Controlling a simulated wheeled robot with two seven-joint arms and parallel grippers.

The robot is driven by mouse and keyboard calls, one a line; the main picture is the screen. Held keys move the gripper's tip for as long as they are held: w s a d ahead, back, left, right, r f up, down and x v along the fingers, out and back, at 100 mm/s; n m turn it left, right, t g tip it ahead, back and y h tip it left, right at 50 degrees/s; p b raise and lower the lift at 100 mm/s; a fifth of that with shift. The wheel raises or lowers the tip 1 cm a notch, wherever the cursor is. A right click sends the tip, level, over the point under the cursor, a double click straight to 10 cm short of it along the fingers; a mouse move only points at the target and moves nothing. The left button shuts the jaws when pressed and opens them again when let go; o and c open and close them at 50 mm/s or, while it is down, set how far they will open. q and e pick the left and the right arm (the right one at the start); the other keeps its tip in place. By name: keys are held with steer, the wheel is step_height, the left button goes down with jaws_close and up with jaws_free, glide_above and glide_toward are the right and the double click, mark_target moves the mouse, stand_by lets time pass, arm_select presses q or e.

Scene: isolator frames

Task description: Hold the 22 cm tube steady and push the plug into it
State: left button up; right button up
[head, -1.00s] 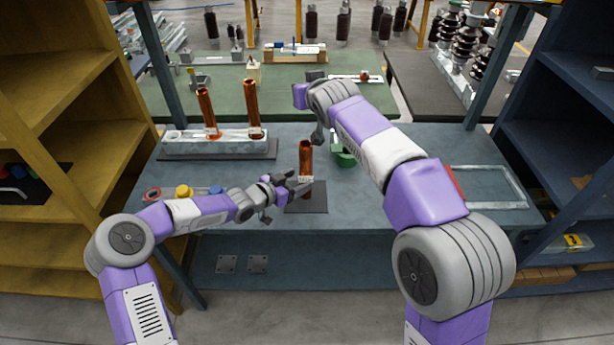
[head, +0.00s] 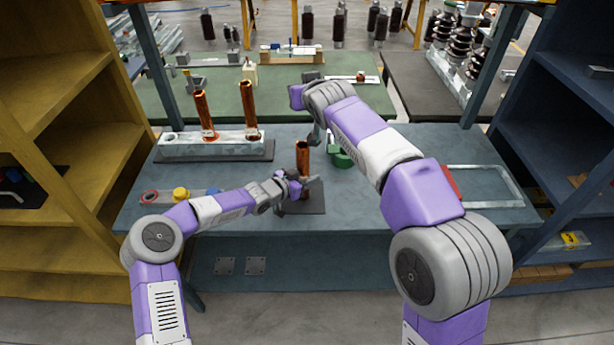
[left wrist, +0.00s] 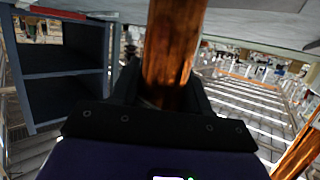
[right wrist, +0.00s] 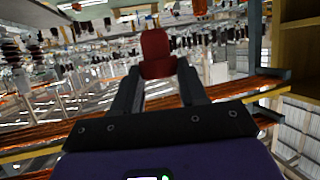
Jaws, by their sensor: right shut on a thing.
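The copper-coloured tube (head: 303,157) stands upright on a dark base plate (head: 316,204) at the middle of the bench. My left gripper (head: 304,184) is low at the tube, coming from the left. In the left wrist view the tube (left wrist: 172,50) stands between its fingers (left wrist: 165,95), which look open around it; contact is hard to tell. My right gripper (right wrist: 156,80) is shut on a dark red plug (right wrist: 157,52), which sits between its fingertips. In the head view the right gripper (head: 317,138) is above and slightly right of the tube, and the plug cannot be made out.
Two more copper tubes (head: 204,112) stand in a pale fixture (head: 178,145) at the back left. A green object (head: 340,158) lies just right of the tube. A yellow round piece (head: 181,194) lies at the front left. A pale frame (head: 485,184) is at the right.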

arm_select(q)
jaws_close()
arm_select(e)
steer(key=shift+w+d+f+n+g+y, duration=0.1)
steer(key=shift+d+f+n+g+y, duration=0.1)
steer(key=shift+f+n+g+y, duration=1)
steer(key=shift+w+d+f+n+g+y, duration=0.15)
steer(key=shift+f+n+g+y, duration=0.35)
steer(key=shift+f+n+y, duration=1.25)
steer(key=shift+s+r, duration=0.1)
steer(key=shift+r, duration=0.05)
